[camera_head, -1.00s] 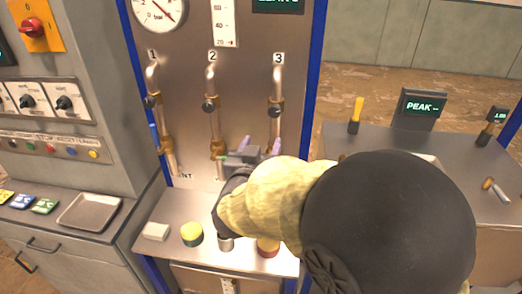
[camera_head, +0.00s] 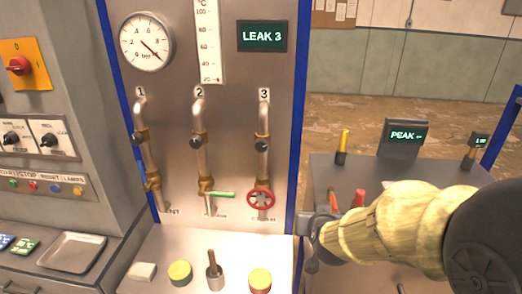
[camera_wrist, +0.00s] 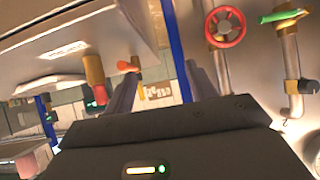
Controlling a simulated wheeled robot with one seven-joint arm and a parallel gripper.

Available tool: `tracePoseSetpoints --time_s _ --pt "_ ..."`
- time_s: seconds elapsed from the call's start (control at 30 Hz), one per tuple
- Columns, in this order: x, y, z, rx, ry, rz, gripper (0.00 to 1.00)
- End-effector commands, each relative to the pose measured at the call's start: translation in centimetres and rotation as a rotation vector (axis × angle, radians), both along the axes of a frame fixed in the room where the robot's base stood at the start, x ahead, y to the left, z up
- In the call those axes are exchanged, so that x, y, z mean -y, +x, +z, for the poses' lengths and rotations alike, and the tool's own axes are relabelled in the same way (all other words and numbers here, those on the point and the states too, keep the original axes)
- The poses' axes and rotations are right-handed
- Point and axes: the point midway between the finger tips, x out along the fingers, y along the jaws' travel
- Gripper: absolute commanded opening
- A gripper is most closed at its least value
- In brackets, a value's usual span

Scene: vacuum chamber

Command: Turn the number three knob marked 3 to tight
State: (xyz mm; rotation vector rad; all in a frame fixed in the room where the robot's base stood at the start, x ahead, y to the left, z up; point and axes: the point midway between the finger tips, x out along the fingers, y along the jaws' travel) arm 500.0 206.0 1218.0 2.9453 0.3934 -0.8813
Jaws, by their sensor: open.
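A black round knob (camera_head: 262,145) sits on the copper pipe under the label 3 (camera_head: 264,94) on the steel panel. A red handwheel (camera_head: 261,199) is lower on the same pipe; it also shows at the top right of the wrist view (camera_wrist: 225,27). My gripper (camera_head: 345,198) is to the right of the panel, over the grey bench, apart from knob and handwheel. In the wrist view its two fingers (camera_wrist: 160,90) stand apart with nothing seen held between them. Knob 3 is not distinguishable in the wrist view, and any tight mark is too small to read.
Pipes 1 and 2 carry black knobs (camera_head: 138,138) (camera_head: 196,144) to the left. A green lever (camera_head: 221,194) is beside the handwheel. A display (camera_head: 262,36) reads LEAK 3. Yellow-topped items (camera_head: 180,270) (camera_head: 260,279) stand on the ledge below. A blue post edges the panel's right side.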

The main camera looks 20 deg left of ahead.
Motion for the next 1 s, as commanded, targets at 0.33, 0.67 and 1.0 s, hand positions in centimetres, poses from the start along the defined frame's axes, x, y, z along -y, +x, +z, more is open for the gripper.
tracePoseSetpoints --time_s 0.33,0.67,1.0 --pt "14.5 -8.3 -6.4 -0.495 -0.075 -0.128 0.56" --pt "20.7 -15.3 -8.3 -0.756 -0.128 -0.235 0.56" --pt "20.6 -15.3 -8.3 -0.755 -0.128 -0.232 0.36"
